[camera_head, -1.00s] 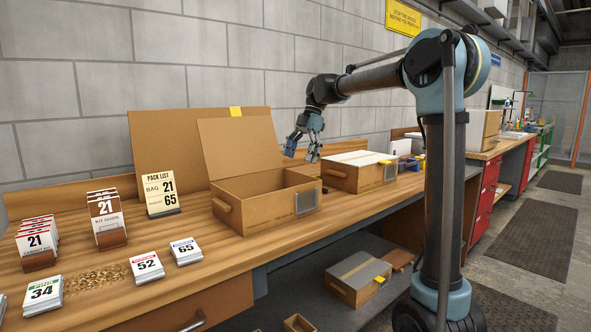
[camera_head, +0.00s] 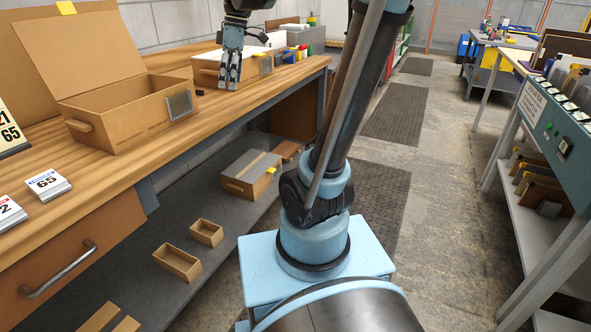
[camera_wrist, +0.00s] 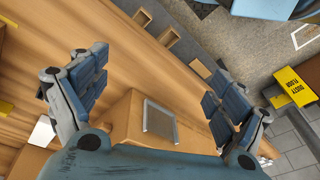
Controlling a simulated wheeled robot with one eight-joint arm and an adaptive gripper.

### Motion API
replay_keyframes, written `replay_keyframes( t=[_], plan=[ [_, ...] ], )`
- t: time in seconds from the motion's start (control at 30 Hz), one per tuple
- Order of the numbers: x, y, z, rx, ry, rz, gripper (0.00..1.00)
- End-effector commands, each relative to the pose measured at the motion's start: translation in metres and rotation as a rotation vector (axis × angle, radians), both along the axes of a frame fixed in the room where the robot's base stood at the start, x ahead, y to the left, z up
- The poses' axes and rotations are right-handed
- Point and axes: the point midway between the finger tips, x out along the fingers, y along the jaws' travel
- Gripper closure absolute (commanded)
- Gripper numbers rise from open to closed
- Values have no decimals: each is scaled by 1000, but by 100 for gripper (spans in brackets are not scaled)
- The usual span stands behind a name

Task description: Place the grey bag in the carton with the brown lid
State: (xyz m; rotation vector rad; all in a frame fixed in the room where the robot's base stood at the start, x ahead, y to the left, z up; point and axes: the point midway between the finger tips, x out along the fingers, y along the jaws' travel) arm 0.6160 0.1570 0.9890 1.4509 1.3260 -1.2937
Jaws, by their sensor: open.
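The open carton with the raised brown lid (camera_head: 85,52) stands on the bench at left in the head view. Its inside looks empty where I can see in. My gripper (camera_head: 229,86) hangs fingers down to its right, in front of a carton with a whitish top (camera_head: 208,68). In the wrist view my gripper (camera_wrist: 155,75) is open, with nothing between its fingers. A brown carton side with a grey square panel (camera_wrist: 160,122) shows below it; I cannot tell which carton. I cannot make out a grey bag for certain.
A grey-topped carton (camera_head: 251,173) and small open boxes (camera_head: 177,263) are on the lower shelf. Card stacks (camera_head: 47,184) lie on the bench at left. A rack (camera_head: 550,130) with several boards stands at right. The aisle with dark mats (camera_head: 398,110) is clear.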

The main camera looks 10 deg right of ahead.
Motion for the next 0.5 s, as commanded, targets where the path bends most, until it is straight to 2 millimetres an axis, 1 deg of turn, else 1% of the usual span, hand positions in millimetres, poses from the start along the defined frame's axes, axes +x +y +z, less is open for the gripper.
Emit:
replay_keyframes(
  t=[0.03, 0.2, 0.37, 0.5],
  plan=[
    [-13, -15, -11, -12, -1, -79, 10],
    [-51, -56, -47, -47, -9, -357, 10],
    [-86, -89, -87, -69, -20, -618, 10],
    [-117, -114, -125, -81, -33, -845, 10]
  ],
)
